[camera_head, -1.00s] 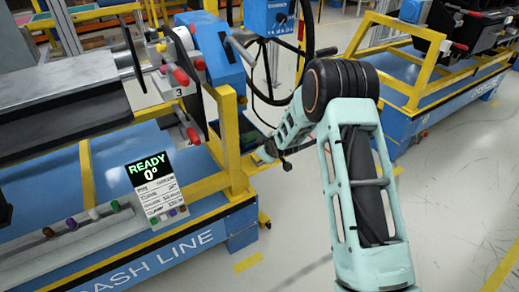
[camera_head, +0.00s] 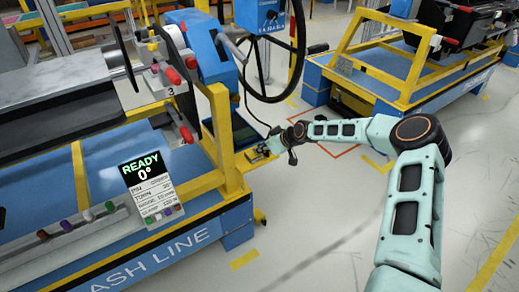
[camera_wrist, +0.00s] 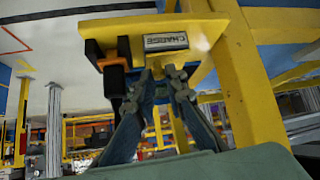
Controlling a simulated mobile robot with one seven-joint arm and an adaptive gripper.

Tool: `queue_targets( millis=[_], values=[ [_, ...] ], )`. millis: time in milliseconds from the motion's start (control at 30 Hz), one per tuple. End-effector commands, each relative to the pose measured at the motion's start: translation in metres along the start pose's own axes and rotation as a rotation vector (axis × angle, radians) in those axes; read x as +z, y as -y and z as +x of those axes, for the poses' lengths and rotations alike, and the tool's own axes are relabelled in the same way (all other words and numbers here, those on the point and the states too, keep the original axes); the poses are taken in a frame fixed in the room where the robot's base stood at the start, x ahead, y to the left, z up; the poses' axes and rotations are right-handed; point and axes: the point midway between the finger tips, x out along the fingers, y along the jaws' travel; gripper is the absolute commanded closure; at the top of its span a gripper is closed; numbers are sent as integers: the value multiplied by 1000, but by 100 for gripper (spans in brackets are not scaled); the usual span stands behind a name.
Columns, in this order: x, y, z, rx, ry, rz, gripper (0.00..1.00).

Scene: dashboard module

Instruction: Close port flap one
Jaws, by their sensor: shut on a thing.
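My gripper (camera_head: 275,143) is low beside the yellow post at the right end of the blue dash line stand, at a small yellow panel (camera_head: 259,156). In the wrist view my gripper's fingertips (camera_wrist: 162,73) are close together at the edge of the yellow panel (camera_wrist: 205,65), by its upside-down CHARGE label (camera_wrist: 166,42). They are shut on a small part there, mostly hidden by the fingers. A black and orange part (camera_wrist: 112,62) is just left of them. I cannot tell which part is port flap one, or whether it is open.
The yellow post (camera_head: 222,135) rises close to my gripper. A black steering wheel (camera_head: 275,97) stands behind. A sign reading READY 0° (camera_head: 140,172) is on the stand (camera_head: 180,236). Another blue stand (camera_head: 410,116) is at the back right. The floor (camera_head: 310,215) in front is clear.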

Motion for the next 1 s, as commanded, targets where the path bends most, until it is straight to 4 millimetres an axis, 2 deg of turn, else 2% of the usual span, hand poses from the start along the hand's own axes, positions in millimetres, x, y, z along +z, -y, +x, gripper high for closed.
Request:
queue_targets(
  millis=[733, 767, 900, 1000],
  values=[
    [4, -4, 2, -34, -14, 40, 100],
    [4, -4, 2, -34, -14, 40, 86],
    [4, -3, 2, -35, -14, 39, 71],
    [3, -3, 2, -36, -14, 39, 71]
  ],
)
